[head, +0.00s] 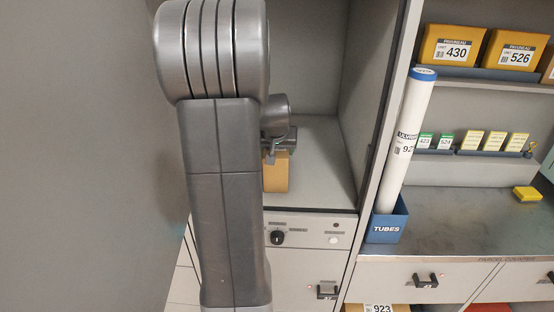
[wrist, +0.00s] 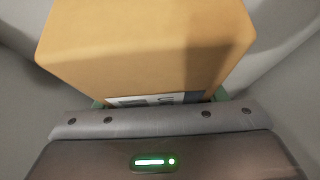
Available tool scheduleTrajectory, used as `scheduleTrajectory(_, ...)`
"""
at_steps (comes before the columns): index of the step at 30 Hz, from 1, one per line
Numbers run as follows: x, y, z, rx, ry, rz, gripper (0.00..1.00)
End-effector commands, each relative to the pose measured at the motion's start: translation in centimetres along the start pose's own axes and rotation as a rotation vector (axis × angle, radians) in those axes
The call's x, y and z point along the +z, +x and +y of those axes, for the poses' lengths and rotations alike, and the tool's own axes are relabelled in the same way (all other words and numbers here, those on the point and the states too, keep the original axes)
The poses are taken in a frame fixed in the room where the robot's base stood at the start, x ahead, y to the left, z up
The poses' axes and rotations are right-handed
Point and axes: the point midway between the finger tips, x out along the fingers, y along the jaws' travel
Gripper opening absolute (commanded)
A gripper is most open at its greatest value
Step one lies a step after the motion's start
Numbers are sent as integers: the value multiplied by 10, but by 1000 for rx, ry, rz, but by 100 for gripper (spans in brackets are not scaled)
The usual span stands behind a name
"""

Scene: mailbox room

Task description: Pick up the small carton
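The small carton (wrist: 145,45) is a plain orange-brown box with a partly hidden white label, filling the upper middle of the wrist view. In the head view the carton (head: 275,174) shows inside the open grey compartment, partly covered by my arm. My gripper (wrist: 158,101) has its green finger pads against opposite sides of the carton's near end and looks shut on it. In the head view my gripper (head: 276,152) is just above and behind the carton, mostly hidden. Whether the carton touches the compartment floor cannot be told.
The compartment floor (head: 318,165) is bare to the right of the carton. A panel with a black knob (head: 278,237) is below. At right, a white tube (head: 408,130) stands in a blue bin (head: 387,222). Shelves hold yellow boxes (head: 452,47). The counter (head: 460,225) is mostly clear.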

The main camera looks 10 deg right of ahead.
Motion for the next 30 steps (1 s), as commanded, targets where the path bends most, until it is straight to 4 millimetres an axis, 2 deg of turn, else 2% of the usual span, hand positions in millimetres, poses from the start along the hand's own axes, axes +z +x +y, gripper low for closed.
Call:
scheduleTrajectory(1,0,0,0,0,0,0,35)
scheduleTrajectory(2,0,0,0,0,0,0,30)
scheduleTrajectory(11,-2,-2,0,0,0,2,30)
scheduleTrajectory(16,-10,-14,0,0,1,5,30)
scheduleTrajectory(20,-23,-34,0,0,0,7,30)
scheduleTrajectory(30,-71,-109,0,-1,0,7,30)
